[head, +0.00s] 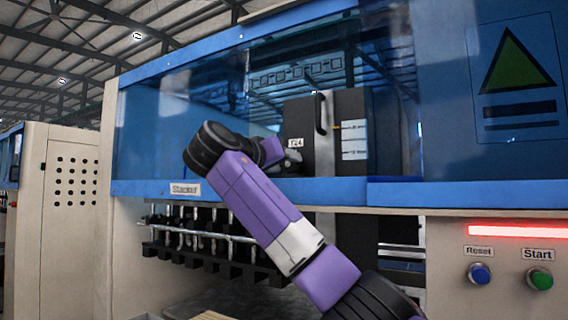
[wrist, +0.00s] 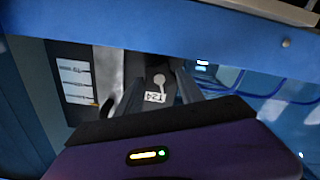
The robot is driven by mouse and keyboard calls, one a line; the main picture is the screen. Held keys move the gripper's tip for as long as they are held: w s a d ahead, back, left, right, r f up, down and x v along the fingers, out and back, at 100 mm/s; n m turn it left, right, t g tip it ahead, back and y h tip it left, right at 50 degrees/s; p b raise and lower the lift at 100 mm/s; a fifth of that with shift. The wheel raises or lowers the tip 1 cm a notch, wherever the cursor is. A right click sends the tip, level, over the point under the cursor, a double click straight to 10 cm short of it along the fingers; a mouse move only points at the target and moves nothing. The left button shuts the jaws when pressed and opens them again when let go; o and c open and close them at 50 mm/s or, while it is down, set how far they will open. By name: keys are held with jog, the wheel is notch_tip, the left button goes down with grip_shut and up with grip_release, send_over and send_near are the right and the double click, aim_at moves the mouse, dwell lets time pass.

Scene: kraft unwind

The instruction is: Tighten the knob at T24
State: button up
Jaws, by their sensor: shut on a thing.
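The label T24 (head: 296,142) is on the front of a dark upright unit (head: 352,112) behind the blue panel. My gripper (head: 291,160) is at the unit's front, just below the label. In the wrist view, my gripper (wrist: 157,84) has its dark fingers on both sides of a small pale grey round piece with a short stem, which looks like the knob (wrist: 159,79). The label T24 (wrist: 155,97) shows beside it. My gripper is shut on the knob. The exact contact is too small and dark to see, and the head view hides the knob behind my gripper.
A black handle (head: 320,113) stands on the unit. A Reset button (head: 480,273) and a Start button (head: 540,278) are at lower right.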

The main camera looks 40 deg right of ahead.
jog(key=shift+f+m+b, duration=0.15)
jog(key=shift+m+b, duration=0.35)
jog(key=shift+m, duration=0.2)
jog(key=m, duration=0.3)
jog(key=shift+r+b, duration=0.2)
jog(key=shift+b, duration=0.1)
jog(key=o, duration=1.4)
jog(key=shift+s+a, duration=0.1)
jog(key=shift+a, duration=0.05)
jog(key=b+v, duration=0.3)
jog(key=v, duration=0.4)
jog(key=shift+a, duration=0.25)
jog(key=shift+s, duration=0.1)
